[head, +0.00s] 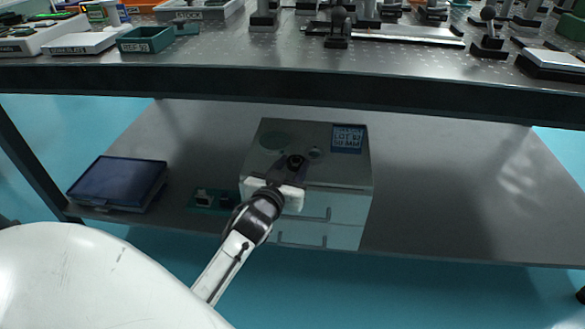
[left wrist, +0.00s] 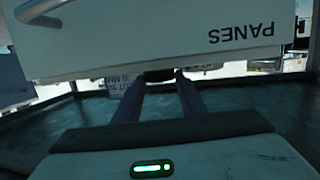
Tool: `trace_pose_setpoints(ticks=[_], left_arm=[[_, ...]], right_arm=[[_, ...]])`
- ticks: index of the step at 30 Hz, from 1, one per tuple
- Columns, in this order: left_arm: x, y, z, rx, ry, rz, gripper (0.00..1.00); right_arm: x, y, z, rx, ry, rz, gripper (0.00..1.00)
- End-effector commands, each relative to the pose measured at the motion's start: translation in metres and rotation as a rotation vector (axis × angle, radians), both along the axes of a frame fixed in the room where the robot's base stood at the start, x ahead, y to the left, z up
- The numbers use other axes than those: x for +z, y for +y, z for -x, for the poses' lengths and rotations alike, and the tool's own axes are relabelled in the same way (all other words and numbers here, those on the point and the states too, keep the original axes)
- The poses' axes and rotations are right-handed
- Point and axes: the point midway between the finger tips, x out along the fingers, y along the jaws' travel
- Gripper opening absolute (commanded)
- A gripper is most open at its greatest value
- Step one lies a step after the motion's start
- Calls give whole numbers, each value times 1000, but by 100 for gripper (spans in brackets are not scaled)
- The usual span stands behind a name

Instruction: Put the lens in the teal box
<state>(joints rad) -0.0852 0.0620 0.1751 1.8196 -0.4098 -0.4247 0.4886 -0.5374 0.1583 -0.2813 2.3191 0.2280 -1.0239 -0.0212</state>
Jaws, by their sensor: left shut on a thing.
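My left gripper (head: 291,168) is over the top of a metal drawer cabinet on the lower shelf. Its fingers are shut on a small dark round thing (head: 295,161), which looks like the lens in a dark ring. In the left wrist view, the fingers (left wrist: 160,88) point away from the camera, and the held thing (left wrist: 158,75) is mostly hidden behind the drawer front. I cannot tell whether it touches the cabinet top. A teal box (head: 146,45), open at the top and labelled on its front, stands on the upper table at the left. My right gripper is not in view.
The cabinet (head: 355,190) has drawers and a blue lot label (head: 347,139). A PANES drawer front (left wrist: 130,45) fills the upper left wrist view. A dark blue case (head: 118,183) and small teal piece (head: 204,201) lie left. The table edge (head: 300,82) overhangs; shelf right is clear.

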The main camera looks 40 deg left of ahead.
Motion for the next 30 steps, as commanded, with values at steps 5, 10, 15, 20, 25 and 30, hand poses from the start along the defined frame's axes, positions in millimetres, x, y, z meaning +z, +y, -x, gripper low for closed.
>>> trace_pose_setpoints(ticks=[5, 10, 15, 20, 25, 30], left_arm=[[-2, 0, 0, 0, 0, 1, 16], [-2, 0, 0, 0, 1, 1, 56], [-2, 0, 0, 0, 1, 0, 56], [3, 0, 0, -1, -1, -1, 56], [7, -8, 23, 1, 4, 3, 56], [13, -18, 50, 2, 3, 3, 56]], right_arm=[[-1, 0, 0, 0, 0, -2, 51], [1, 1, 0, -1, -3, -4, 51], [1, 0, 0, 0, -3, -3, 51], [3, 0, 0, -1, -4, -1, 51], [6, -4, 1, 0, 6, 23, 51], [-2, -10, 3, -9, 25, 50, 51]])
